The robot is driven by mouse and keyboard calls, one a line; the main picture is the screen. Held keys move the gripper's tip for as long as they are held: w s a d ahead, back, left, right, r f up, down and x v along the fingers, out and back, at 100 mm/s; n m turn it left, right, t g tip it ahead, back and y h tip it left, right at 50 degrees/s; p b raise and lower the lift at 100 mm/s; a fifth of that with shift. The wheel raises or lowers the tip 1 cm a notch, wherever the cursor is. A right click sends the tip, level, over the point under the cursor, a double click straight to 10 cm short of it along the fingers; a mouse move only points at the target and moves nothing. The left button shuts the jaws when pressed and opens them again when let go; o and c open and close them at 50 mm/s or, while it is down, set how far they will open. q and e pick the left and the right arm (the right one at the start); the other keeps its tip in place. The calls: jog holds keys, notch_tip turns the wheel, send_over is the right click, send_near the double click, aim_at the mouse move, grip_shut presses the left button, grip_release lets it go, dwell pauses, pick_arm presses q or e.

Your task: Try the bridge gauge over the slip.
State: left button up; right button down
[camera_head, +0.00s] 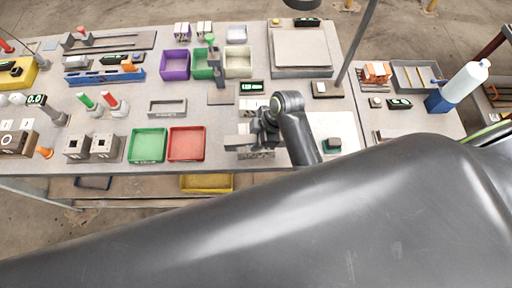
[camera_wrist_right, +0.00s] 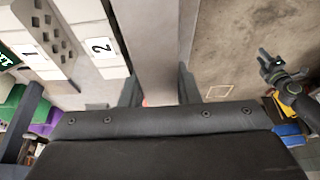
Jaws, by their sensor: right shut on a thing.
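My right gripper (camera_head: 262,138) is over the front middle of the bench. In the right wrist view, its fingers (camera_wrist_right: 158,92) are shut on a long plain grey piece, which I take to be the bridge gauge (camera_wrist_right: 152,45). Part of a grey piece also shows beside the gripper in the head view (camera_head: 238,142). White blocks marked 1 and 2 (camera_wrist_right: 100,46) lie left of the held piece in the wrist view. I cannot pick out the slip for certain. Another gripper, apparently my left (camera_wrist_right: 272,68), shows small at the right of the wrist view; its opening is unclear.
A green tray (camera_head: 149,146) and a red tray (camera_head: 187,144) stand left of the right gripper. Purple (camera_head: 175,64) and cream (camera_head: 238,63) bins stand behind. My dark arm covers the foreground.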

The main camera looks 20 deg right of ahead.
jog(key=shift+r, duration=2.05)
